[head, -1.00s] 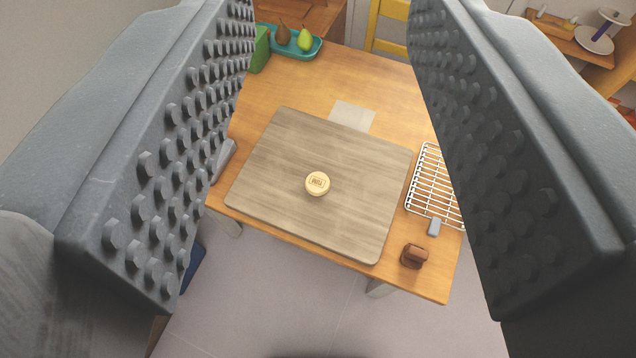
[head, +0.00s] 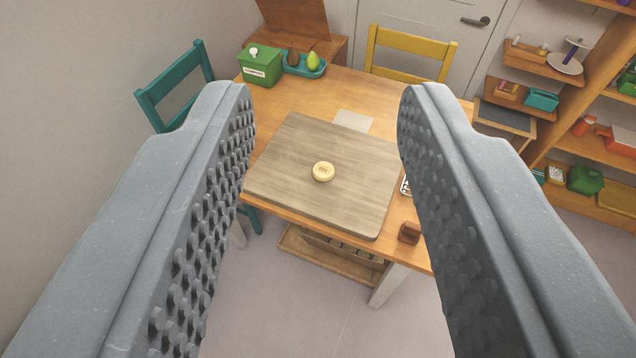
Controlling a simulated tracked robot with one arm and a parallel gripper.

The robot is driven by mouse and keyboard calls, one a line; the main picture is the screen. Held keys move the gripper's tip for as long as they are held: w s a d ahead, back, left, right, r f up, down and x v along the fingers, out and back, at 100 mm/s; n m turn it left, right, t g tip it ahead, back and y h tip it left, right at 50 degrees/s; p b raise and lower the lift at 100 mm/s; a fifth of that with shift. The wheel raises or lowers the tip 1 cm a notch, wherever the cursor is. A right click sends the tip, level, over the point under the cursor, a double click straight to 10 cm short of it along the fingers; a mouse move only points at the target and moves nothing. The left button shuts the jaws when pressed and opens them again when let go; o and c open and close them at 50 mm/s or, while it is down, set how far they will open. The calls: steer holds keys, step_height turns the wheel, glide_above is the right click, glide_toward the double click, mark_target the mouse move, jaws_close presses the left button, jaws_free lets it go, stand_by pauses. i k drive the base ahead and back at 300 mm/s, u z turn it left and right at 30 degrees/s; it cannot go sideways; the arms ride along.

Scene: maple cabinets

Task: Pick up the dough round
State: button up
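The dough round (head: 323,172) is a small, pale yellow disc with a stamped mark on top. It lies flat near the middle of a grey-brown wooden board (head: 285,195) on the table. My gripper (head: 325,95) is wide open and empty, with its two studded grey fingers at the left and right of the view. The dough round shows in the gap between the fingers, apart from both and farther off. The right finger hides most of a white wire rack (head: 405,186) beside the board.
The wooden table (head: 385,93) also bears a small brown block (head: 409,233), a pale sheet (head: 353,120), a green box (head: 260,66) and a teal tray (head: 305,68) with pears. A teal chair (head: 172,88) and a yellow chair (head: 410,52) stand around it. Shelves (head: 590,150) stand at the right.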

mark_target(323, 171)
steer(key=u, duration=0.3)
steer(key=i, duration=1.1)
steer(key=z, duration=0.45)
